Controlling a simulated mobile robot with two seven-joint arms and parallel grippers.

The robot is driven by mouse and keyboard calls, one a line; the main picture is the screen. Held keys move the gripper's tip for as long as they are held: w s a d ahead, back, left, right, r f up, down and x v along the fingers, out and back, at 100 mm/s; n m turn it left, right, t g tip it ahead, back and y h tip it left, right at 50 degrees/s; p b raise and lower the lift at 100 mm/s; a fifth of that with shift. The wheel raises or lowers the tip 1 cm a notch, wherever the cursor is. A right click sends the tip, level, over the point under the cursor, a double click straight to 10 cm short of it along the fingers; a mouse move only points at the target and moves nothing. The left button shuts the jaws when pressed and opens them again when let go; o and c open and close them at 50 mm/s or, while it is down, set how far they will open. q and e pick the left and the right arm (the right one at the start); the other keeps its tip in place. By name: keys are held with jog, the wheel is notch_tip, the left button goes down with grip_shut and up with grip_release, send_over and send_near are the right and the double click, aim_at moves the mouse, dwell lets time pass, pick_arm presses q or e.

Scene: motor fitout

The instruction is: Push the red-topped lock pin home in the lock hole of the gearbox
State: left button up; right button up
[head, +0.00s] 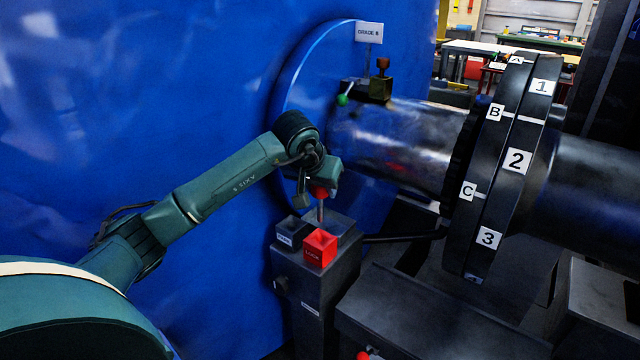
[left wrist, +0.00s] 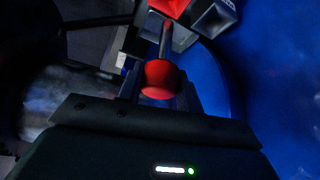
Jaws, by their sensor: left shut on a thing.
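The red-topped lock pin (head: 321,192) is in my left gripper (head: 322,184), above the top of a dark pedestal (head: 305,285). Its thin grey shaft points down, close to upright. In the left wrist view the red top (left wrist: 160,80) is between the fingers of my left gripper (left wrist: 160,92), which is shut on it. The shaft (left wrist: 166,40) runs away from the camera toward the pedestal top. I cannot tell whether its tip is in a hole; the lock hole is not clearly visible. My right gripper is in neither view.
A red open box marked LOCK (head: 320,247) and a black open box (head: 291,231) sit on the pedestal, close to the pin. A large shaft with a numbered coupling (head: 515,160) stands at right. A blue housing (head: 200,90) fills the back left.

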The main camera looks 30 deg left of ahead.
aim_at(318, 199)
pick_arm(q)
notch_tip(318, 199, down, 2)
jog(key=shift+f+b, duration=0.1)
jog(key=shift+b, duration=0.4)
jog(key=shift+f+b, duration=0.55)
jog(key=shift+f, duration=0.3)
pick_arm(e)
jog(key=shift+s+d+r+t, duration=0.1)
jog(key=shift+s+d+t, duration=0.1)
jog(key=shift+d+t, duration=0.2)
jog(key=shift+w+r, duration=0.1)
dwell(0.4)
